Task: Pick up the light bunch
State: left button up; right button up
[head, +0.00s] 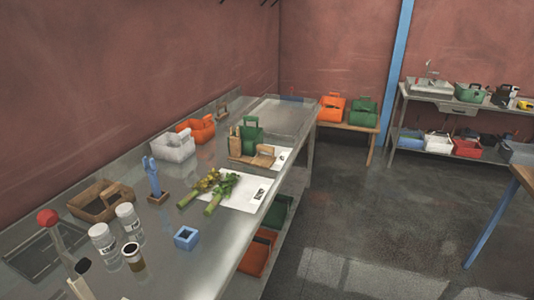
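Two leafy bunches with thick green stems lie side by side on the metal worktable (150,240), partly on a white sheet (243,195). The left bunch (205,183) has lighter, yellowish leaves. The right bunch (224,188) has darker green leaves. Their stem ends point toward the front left, and the leafy ends are close together; I cannot tell whether they touch. Neither of my grippers shows in the head view.
A blue holder (155,178) stands left of the bunches, and a small blue square box (186,238) lies in front. White jars (104,243) and a brown basket (100,202) are at the left. White (173,147) and orange (203,128) baskets stand behind.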

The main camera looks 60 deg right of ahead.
aim_at(229, 180)
jog(key=z, duration=1.9)
jog(key=i+l, duration=0.35)
jog(key=i, duration=0.2)
jog(key=i+l, duration=0.35)
jog(key=i, duration=0.15)
jog(key=i+l, duration=0.35)
jog(key=i, duration=0.2)
jog(key=i+l, duration=0.35)
jog(key=i, duration=0.15)
jog(key=i+l, duration=0.3)
jog(key=i, duration=0.25)
jog(key=i+l+u, duration=0.7)
jog(key=u, duration=1.55)
